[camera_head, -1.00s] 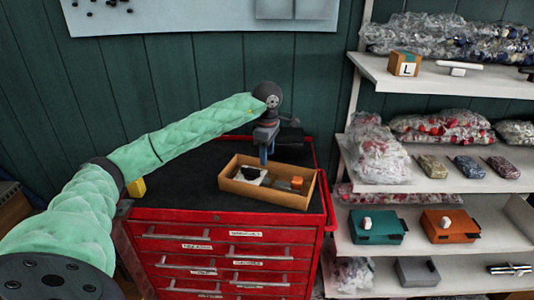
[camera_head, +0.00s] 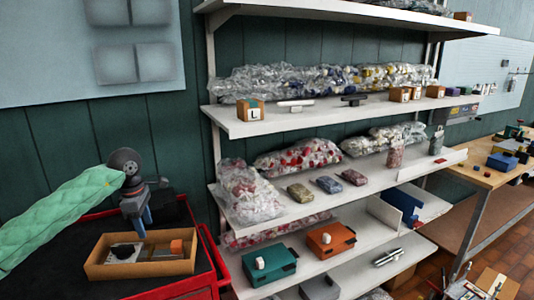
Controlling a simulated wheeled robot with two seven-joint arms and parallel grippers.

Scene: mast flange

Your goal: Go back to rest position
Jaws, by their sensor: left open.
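My left arm, in a green cover, comes in from the left edge in the head view. Its gripper (camera_head: 138,226) points down at the back edge of an open cardboard box (camera_head: 140,269) on the red tool cabinet. The gripper is open; nothing shows between its fingers, though they are small and partly hidden. I cannot tell whether the fingertips touch the box. The box holds a black and white item (camera_head: 124,252) and an orange block (camera_head: 176,247). My right gripper is out of view.
The red cabinet (camera_head: 182,289) has a black top. White shelves (camera_head: 287,126) stand to its right with bagged parts, a teal case (camera_head: 268,264) and an orange case (camera_head: 331,240). A wooden workbench (camera_head: 480,176) is at far right. Some brick floor shows at lower right.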

